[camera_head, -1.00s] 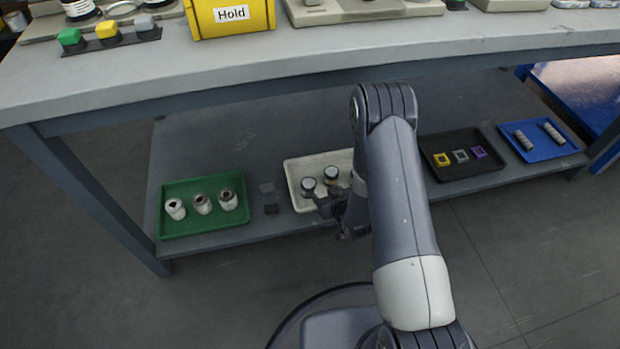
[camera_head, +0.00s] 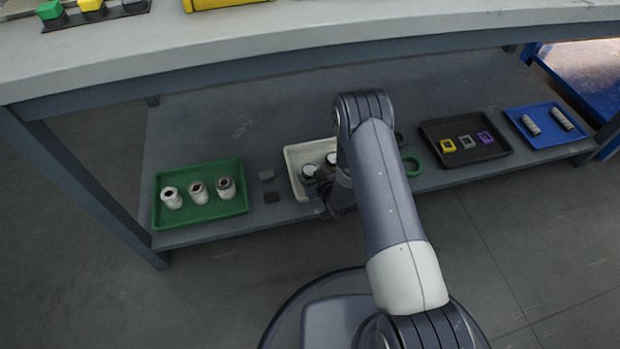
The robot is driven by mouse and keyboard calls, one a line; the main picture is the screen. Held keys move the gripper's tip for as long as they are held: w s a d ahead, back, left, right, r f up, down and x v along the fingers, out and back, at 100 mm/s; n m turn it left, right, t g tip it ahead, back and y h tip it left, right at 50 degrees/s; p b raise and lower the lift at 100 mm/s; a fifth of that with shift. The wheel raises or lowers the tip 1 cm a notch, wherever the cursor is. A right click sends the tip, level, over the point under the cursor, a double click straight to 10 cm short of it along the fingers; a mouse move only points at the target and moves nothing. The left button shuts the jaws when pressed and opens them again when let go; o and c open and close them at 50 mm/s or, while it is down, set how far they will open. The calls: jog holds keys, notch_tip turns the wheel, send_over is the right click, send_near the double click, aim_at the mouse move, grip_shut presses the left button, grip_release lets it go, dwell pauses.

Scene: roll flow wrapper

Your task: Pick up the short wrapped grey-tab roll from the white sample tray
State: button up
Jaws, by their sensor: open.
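The white sample tray (camera_head: 291,158) sits on the lower shelf and is partly hidden behind my arm. Two short rolls with pale tops show in it: one at the left (camera_head: 310,170) and one farther back (camera_head: 331,158). The tab colours are too small to tell, so I cannot say which is the grey-tab roll. My gripper (camera_head: 322,190) is at the tray's front, close to the left roll and partly covering it. Its fingers are dark and hard to make out. I cannot tell whether it touches the roll.
A green tray (camera_head: 200,217) with white rolls stands at the left. A green ring (camera_head: 412,165), a black tray (camera_head: 480,157) and a blue tray (camera_head: 560,142) are to the right. The bench top (camera_head: 300,35) overhangs the shelf.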

aim_at(307, 170)
jog(key=x, duration=0.2)
jog(key=shift+w+a+f+b, duration=0.15)
jog(key=shift+w+b, duration=0.05)
jog(key=shift+b, duration=0.15)
jog(key=shift+c, duration=0.4)
jog(key=c, duration=0.7)
